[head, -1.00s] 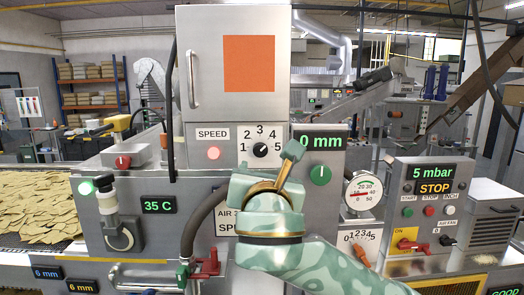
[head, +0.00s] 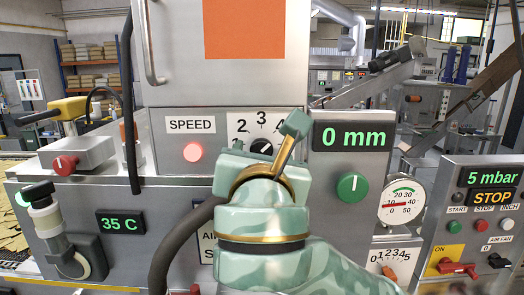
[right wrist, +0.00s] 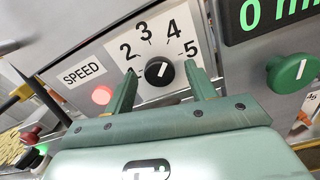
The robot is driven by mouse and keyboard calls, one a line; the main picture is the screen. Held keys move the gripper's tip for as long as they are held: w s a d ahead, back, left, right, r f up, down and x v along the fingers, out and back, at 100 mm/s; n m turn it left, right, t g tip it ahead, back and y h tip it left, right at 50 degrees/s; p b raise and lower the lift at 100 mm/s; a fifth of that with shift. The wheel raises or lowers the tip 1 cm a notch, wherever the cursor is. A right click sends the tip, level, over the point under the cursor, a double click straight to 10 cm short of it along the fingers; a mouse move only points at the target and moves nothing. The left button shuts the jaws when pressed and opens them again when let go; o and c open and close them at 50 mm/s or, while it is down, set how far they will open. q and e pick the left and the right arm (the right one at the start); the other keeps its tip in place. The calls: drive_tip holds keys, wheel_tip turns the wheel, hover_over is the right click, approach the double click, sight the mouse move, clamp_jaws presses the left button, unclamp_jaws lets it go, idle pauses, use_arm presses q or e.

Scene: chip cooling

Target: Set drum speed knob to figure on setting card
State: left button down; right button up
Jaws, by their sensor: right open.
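The drum speed knob (right wrist: 159,71) is round and black with a white mark, on a white dial plate. In the right wrist view its mark slants up and right, roughly between 4 and 5. My right gripper (right wrist: 161,76) is open, one finger on each side of the knob in that view; I cannot tell whether they touch it. In the head view the gripper (head: 268,138) covers the knob's lower part. The setting card (head: 206,243) is mostly hidden behind my right arm, and its speed figure cannot be read. My left gripper is not in view.
A lit red button (head: 193,152) sits left of the dial under the SPEED label. A green knob (head: 352,186) is on the right, below the 0 mm display (head: 352,137). A dark hose (head: 170,250) hangs at the lower left of the gripper.

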drive_tip(key=shift+s, duration=0.2)
drive_tip(key=shift+c, duration=1.2)
drive_tip(key=c, duration=0.8)
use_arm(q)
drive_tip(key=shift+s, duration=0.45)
use_arm(e)
drive_tip(key=shift+o, duration=0.2)
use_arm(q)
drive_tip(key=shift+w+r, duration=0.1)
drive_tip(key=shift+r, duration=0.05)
use_arm(e)
drive_tip(key=shift+m, duration=0.3)
drive_tip(key=shift+r+p, duration=0.1)
drive_tip(key=shift+p, duration=0.2)
drive_tip(key=m+p, duration=0.1)
drive_tip(key=m, duration=0.2)
drive_tip(key=shift+p, duration=0.3)
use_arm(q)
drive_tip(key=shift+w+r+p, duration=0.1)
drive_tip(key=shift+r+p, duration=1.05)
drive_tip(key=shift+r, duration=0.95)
use_arm(e)
drive_tip(key=shift+m, duration=2.6)
